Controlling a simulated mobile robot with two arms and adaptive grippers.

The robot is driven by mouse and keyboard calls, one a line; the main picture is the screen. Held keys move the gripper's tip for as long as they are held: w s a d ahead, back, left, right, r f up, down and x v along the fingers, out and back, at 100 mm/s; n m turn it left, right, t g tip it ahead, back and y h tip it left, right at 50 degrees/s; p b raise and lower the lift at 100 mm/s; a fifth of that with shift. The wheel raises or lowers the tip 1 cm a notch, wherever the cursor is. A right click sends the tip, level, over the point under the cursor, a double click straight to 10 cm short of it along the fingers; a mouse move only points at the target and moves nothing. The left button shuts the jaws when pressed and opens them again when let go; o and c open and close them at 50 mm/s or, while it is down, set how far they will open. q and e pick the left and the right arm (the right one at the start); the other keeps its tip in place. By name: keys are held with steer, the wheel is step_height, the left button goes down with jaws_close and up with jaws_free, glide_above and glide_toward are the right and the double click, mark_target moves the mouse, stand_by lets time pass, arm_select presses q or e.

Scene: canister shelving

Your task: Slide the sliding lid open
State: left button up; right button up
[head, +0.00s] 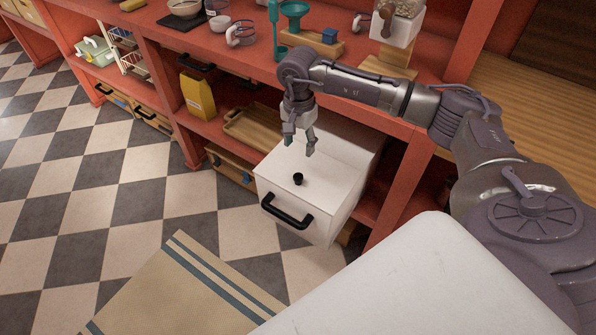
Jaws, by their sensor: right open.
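A white box (285,222) sticks out from the lower level of the red shelving, with a black bar handle (287,211) on its front. Its white top, which looks like the sliding lid (325,190), carries a small black knob (298,179) near the front edge. The lid looks shut, with no opening visible. My right gripper (299,146) hangs fingers-down just above and behind the knob, apart from it. It is open and empty. My left gripper is not in view.
The red counter (200,48) above holds a glass mug (240,34), a green funnel stand (293,12) and a grinder (398,22). A yellow packet (198,95) and a wooden tray (252,127) sit on the shelf left. Checkered floor (140,190) and a striped rug (180,290) lie in front.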

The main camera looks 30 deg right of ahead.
mark_target(298, 176)
step_height(298, 176, down, 14)
steer(key=b, duration=0.8)
steer(key=shift+a+r, duration=0.1)
jaws_close()
